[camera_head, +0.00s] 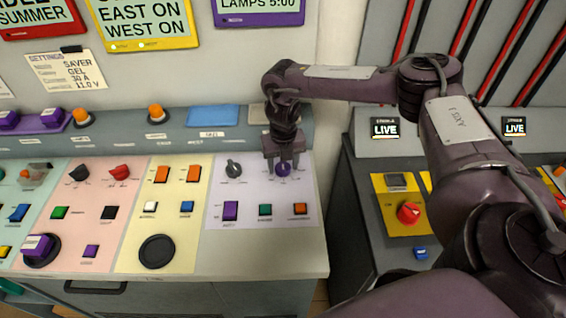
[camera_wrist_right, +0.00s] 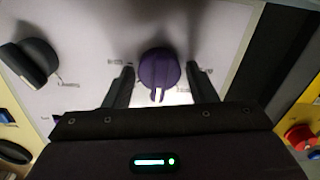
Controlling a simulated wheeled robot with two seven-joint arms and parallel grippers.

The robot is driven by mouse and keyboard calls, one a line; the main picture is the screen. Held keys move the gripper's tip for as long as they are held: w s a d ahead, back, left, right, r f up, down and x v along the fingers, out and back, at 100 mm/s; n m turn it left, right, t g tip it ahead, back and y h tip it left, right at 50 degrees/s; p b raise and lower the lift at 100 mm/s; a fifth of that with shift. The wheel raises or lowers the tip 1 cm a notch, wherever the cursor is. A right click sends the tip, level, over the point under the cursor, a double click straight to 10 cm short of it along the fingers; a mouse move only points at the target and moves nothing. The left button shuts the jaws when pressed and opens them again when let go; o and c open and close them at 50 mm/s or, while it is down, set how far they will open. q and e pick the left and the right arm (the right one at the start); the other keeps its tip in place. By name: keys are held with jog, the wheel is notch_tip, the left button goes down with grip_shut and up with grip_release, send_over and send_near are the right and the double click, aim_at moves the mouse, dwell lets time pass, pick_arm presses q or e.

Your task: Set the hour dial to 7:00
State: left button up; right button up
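A round purple dial (camera_head: 283,170) with a white pointer mark sits on the lilac panel (camera_head: 258,215); its label is too small to read, so I cannot confirm it is the hour dial. It also shows in the right wrist view (camera_wrist_right: 159,68). My right gripper (camera_head: 284,160) points down over it. In the wrist view its two fingers (camera_wrist_right: 161,82) stand apart, one on either side of the dial, with a gap at each side. The purple-framed display (camera_head: 258,8) above reads "LAMPS 5:00". My left gripper is not in view.
A dark grey knob (camera_head: 234,168) sits just left of the purple dial. A purple switch (camera_head: 231,211), a green button (camera_head: 265,210) and an orange button (camera_head: 300,208) lie in front. A red knob (camera_head: 409,212) is on the cabinet to the right.

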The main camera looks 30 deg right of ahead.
jog(key=c, duration=0.7)
jog(key=shift+m, duration=0.4)
jog(key=m+p, duration=0.2)
jog(key=m, duration=0.1)
jog(key=shift+r+m, duration=0.15)
jog(key=shift+m, duration=0.15)
jog(key=shift+w+m+p, duration=0.1)
jog(key=shift+m+p, duration=0.9)
jog(key=shift+m, duration=1.2)
jog(key=o, duration=1)
